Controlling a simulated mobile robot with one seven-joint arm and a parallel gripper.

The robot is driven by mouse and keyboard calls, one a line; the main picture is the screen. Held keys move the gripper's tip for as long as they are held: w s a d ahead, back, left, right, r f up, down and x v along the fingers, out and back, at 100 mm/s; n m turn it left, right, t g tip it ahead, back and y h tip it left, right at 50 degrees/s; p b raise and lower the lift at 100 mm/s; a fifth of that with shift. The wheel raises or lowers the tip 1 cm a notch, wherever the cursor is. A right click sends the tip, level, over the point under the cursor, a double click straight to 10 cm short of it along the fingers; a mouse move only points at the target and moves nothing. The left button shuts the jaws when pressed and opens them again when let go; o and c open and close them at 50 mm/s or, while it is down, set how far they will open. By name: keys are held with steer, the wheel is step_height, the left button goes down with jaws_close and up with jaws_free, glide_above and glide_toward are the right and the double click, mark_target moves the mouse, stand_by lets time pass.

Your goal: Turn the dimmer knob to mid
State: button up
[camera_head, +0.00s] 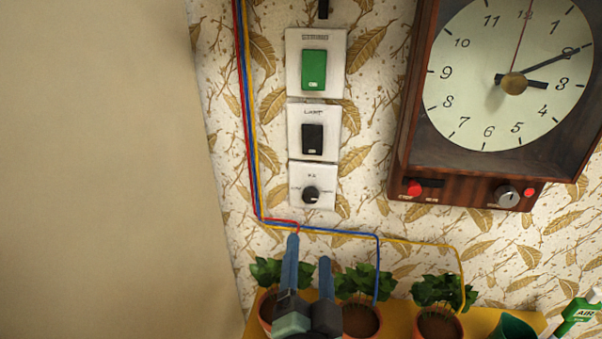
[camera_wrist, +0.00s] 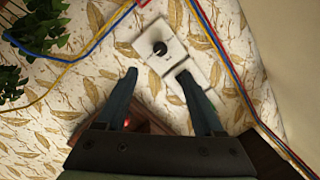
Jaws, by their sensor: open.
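The dimmer knob (camera_head: 311,194) is a small round black knob on the lowest white wall plate (camera_head: 328,172). Its pointer setting is too small to read. In the wrist view the knob (camera_wrist: 160,48) shows beyond the gap between my fingertips. My gripper (camera_head: 308,252) is open and empty, below the knob in the head view, with its two blue fingers apart. It also shows in the wrist view (camera_wrist: 158,74). The fingers appear clear of the knob. Their distance from the wall is hard to tell.
Above the dimmer are a black switch (camera_head: 312,139) and a green switch (camera_head: 314,70). A wooden clock (camera_head: 400,165) with small controls hangs to the right. Coloured wires (camera_head: 340,231) run left of and below the plates. Potted plants (camera_head: 438,290) stand on a yellow shelf (camera_head: 397,320) below.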

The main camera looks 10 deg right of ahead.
steer(key=p, duration=0.5)
glide_toward(311, 198)
steer(key=w, duration=0.1)
steer(key=p+x, duration=0.3)
steer(key=p, duration=0.2)
steer(key=shift+w+d+f, duration=0.15)
steer(key=shift+w+d+p, duration=0.25)
steer(key=shift+w+p, duration=0.45)
steer(key=shift+p, duration=0.3)
steer(key=shift+w+d, duration=0.1)
steer(key=shift+w, duration=0.35)
steer(key=shift+p+x, duration=0.3)
steer(key=shift+x, duration=0.55)
jaws_close()
